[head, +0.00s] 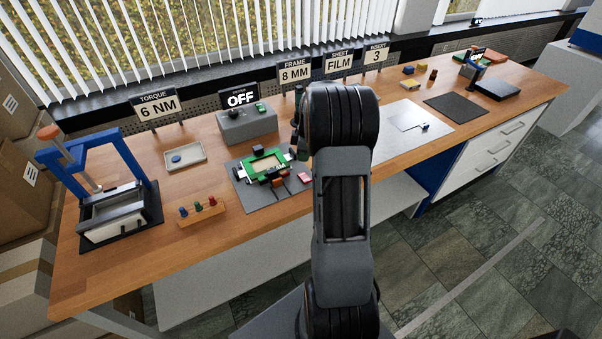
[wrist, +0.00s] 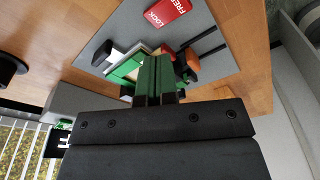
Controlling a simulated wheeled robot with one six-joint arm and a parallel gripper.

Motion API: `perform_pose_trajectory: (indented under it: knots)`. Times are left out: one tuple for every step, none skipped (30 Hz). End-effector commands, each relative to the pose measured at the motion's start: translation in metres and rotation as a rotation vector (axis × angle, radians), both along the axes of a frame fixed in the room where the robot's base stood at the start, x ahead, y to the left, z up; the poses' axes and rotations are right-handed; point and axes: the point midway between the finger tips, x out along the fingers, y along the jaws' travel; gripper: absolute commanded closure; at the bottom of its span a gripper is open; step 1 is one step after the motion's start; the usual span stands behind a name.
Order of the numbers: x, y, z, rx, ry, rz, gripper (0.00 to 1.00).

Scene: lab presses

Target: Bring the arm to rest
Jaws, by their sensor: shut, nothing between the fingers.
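My arm rises through the middle of the head view and hides part of the bench behind it. My gripper (wrist: 159,62) shows in the wrist view with its two green fingers together and nothing between them. It is over the grey mat with the green frame fixture (head: 264,162); in the wrist view the fingers cover part of this fixture (wrist: 124,68). I cannot tell whether the fingertips touch it. In the head view the gripper is mostly hidden behind my arm.
A blue press (head: 100,170) stands at the left end of the wooden bench (head: 120,262). A grey switch box (head: 247,124) reads OFF. A screwdriver-like row (head: 202,211), a tray (head: 185,156) and a dark mat (head: 456,108) lie around. A red LOCK tag (wrist: 167,12) is near the fixture.

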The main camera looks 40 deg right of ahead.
Motion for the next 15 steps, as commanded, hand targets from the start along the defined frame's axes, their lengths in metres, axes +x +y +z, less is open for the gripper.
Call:
perform_pose_trajectory:
  knots:
    - [0.0001, 0.0, -0.0001, 0.0, 0.0, 0.0, 1.0]
    - [0.0001, 0.0, -0.0001, 0.0, 0.0, 0.0, 1.0]
    - [0.0001, 0.0, -0.0001, 0.0, 0.0, 0.0, 1.0]
    - [0.0001, 0.0, -0.0001, 0.0, 0.0, 0.0, 1.0]
    - [0.0001, 0.0, -0.0001, 0.0, 0.0, 0.0, 1.0]
    - [0.0001, 0.0, -0.0002, 0.0, 0.0, 0.0, 1.0]
    - [0.0001, 0.0, -0.0002, 0.0, 0.0, -0.002, 1.0]
    - [0.0, -0.0001, -0.0002, 0.001, 0.001, -0.008, 1.0]
    - [0.0, -0.0001, -0.0002, 0.002, 0.003, -0.023, 1.0]
    - [0.0, -0.0001, -0.0002, 0.004, 0.005, -0.042, 1.0]
    - [0.0001, -0.0002, -0.0002, 0.006, 0.007, -0.068, 1.0]
    - [0.0002, -0.0005, -0.0002, 0.009, 0.013, -0.115, 1.0]
    - [-0.0002, -0.0005, -0.0006, 0.011, 0.019, -0.158, 1.0]
    - [-0.002, 0.0001, -0.0026, 0.015, 0.03, -0.205, 1.0]
    - [-0.0068, 0.0021, -0.0076, 0.024, 0.054, -0.278, 1.0]
